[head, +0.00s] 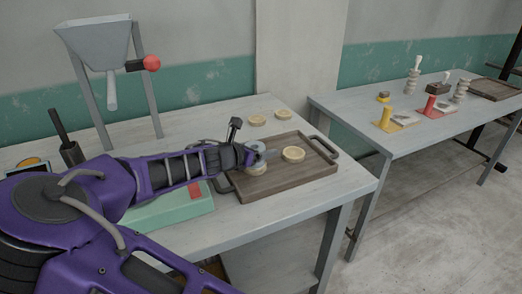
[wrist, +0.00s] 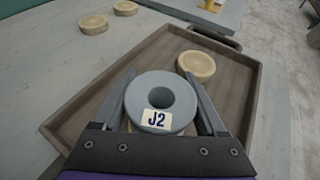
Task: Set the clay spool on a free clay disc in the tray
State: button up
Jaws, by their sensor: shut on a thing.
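My gripper (wrist: 162,104) is shut on the clay spool (wrist: 179,84), a blue-grey ring with a centre hole and a label reading J2. In the head view the spool (head: 255,147) is over the left part of the brown tray (head: 306,178), partly hidden by my gripper (head: 264,156). A pale round shape (head: 257,170) shows right below it; I cannot tell if the two touch. A clay disc (wrist: 196,66) lies bare in the tray, beyond the spool; it also shows in the head view (head: 293,154). The spool hides the tray under it in the wrist view.
Two more discs (head: 257,120) (head: 284,114) lie on the table behind the tray. A grey hopper on a stand (head: 95,45) and a green box (head: 165,210) are to the left. A second table (head: 400,120) with several small items stands at the right.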

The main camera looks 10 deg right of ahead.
jog(key=o, duration=1.6)
jog(key=shift+f, duration=0.1)
jog(key=shift+r, duration=0.2)
jog(key=p+v, duration=0.2)
jog(key=v, duration=1)
jog(key=shift+f+p, duration=0.1)
jog(key=shift+p, duration=0.25)
